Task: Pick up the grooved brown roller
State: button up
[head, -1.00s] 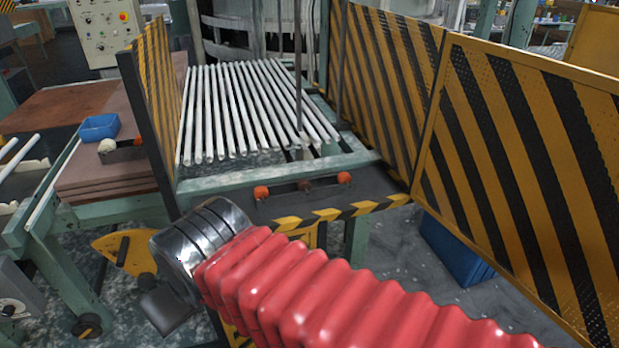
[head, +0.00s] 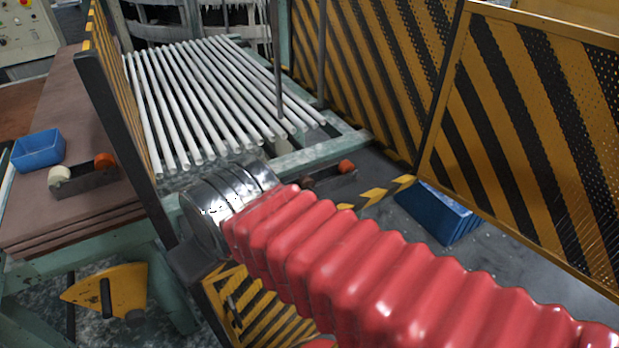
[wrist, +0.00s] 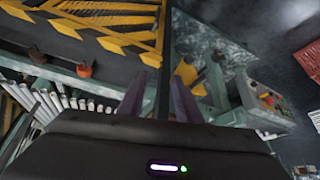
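The brown roller (head: 307,183) is small in the head view, on a dark holder beside an orange roller (head: 347,166). My arm partly covers that holder, and grooves cannot be made out. In the wrist view a dark brownish piece (wrist: 36,53), probably the same roller, lies at upper left near an orange one (wrist: 84,70). My gripper (wrist: 158,88) shows two purple-grey fingers apart, with nothing seen between them. It is away from the rollers.
White tubes (head: 205,100) lie on a green frame behind. Striped guard panels (head: 530,130) stand at right, another (head: 115,95) at left. A second holder carries a white roller (head: 60,175) near a blue tray (head: 38,150). A blue box (head: 440,212) sits on the floor.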

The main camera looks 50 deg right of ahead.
jog(key=shift+w, duration=0.15)
jog(key=shift+o, duration=0.5)
jog(key=o, duration=0.3)
jog(key=shift+w+d+r+m, duration=0.1)
jog(key=shift+w+d+m, duration=0.1)
jog(key=shift+m, duration=0.2)
jog(key=shift+o, duration=1.2)
jog(key=w+d+r+m+g, duration=0.1)
jog(key=w+d+m, duration=0.4)
jog(key=d+m, duration=0.3)
jog(key=m, duration=0.4)
jog(key=shift+r, duration=0.15)
jog(key=w+d+f+m, duration=0.1)
jog(key=d+f+m, duration=0.1)
jog(key=d+m, duration=2.5)
jog(key=shift+d+f+y, duration=0.25)
jog(key=shift+d+y, duration=0.05)
jog(key=shift+d, duration=0.5)
